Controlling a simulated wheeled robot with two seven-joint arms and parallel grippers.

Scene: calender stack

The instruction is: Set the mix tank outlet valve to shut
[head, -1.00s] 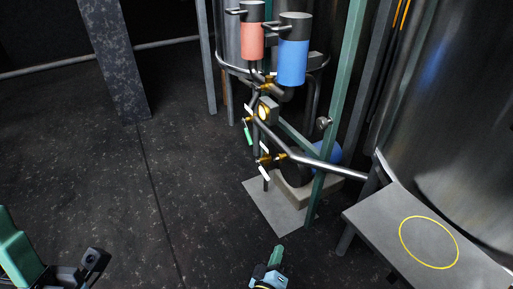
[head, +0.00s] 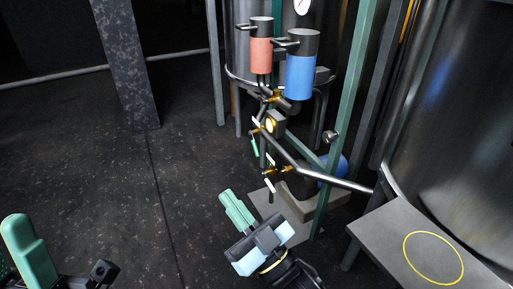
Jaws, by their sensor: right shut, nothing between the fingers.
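Several brass valves sit on the pipework at the centre. The upper one (head: 277,97) is below the blue canister. The middle one (head: 257,129) has a green lever (head: 254,147) hanging down. The lower one (head: 271,171) has a lever with a white end (head: 270,187), on the pipe at the pump. No label shows which is the mix tank outlet valve. My right gripper (head: 231,201) is shut and empty, below and left of the lower valve, apart from it. At bottom left, green and black parts of my left arm (head: 32,252) show; its jaws cannot be made out.
A green post (head: 344,120) stands right of the valves. A blue pump motor (head: 334,168) sits on a plinth behind it. A grey step (head: 385,237) with a yellow ring and a big steel tank (head: 465,140) are at right.

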